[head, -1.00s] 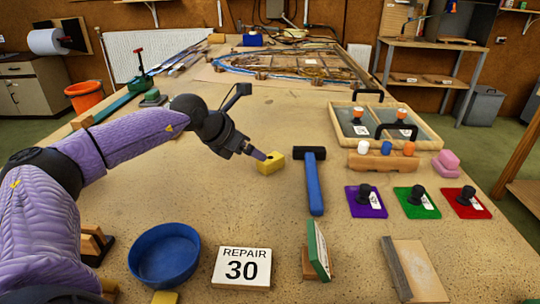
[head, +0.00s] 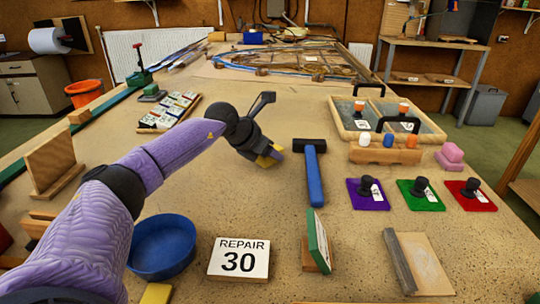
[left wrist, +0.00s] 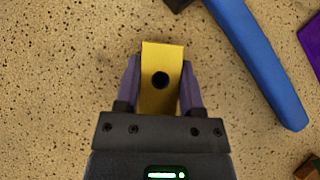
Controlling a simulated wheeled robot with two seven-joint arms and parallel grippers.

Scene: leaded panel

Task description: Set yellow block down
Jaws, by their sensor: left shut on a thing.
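The yellow block (head: 267,161) is at the middle of the table, just left of the blue-handled hammer (head: 314,172). My left gripper (head: 272,152) is shut on it. In the left wrist view the block (left wrist: 161,60), with a dark round hole in its face, sits between the two purple fingers (left wrist: 160,88). The block is low over or on the tabletop; I cannot tell if it touches. The gripper hides part of it in the head view. My right gripper is not in view.
A blue bowl (head: 162,248), a REPAIR 30 card (head: 240,259) and another yellow piece (head: 157,293) lie in front. Purple (head: 367,195), green (head: 420,195) and red (head: 471,196) squares are on the right. Bare table surrounds the block on its left.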

